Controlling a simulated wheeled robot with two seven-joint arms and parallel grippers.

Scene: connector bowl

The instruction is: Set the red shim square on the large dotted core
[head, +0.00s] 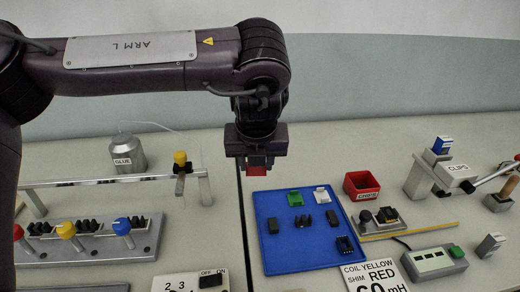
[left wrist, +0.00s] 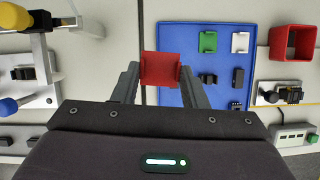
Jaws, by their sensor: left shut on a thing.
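My left gripper (head: 257,160) is shut on the red shim (head: 257,170), which hangs in the air above and behind the blue tray's left rear corner. In the left wrist view the red shim (left wrist: 160,70) sits between the two fingers, with a raised edge on each side. Several dark cores lie on the blue tray, among them a wider one (head: 304,220) near its middle. Another dark part (head: 386,215) sits on a small fixture right of the tray. Dots on the cores are too small to make out. My right gripper is not in view.
The blue tray (head: 290,258) also holds a green shim (head: 295,198) and a white shim (head: 321,195). A red bin (head: 361,185) and a card reading coil yellow, shim red (head: 376,277) are nearby. A rail with a yellow knob (head: 180,158) stands left.

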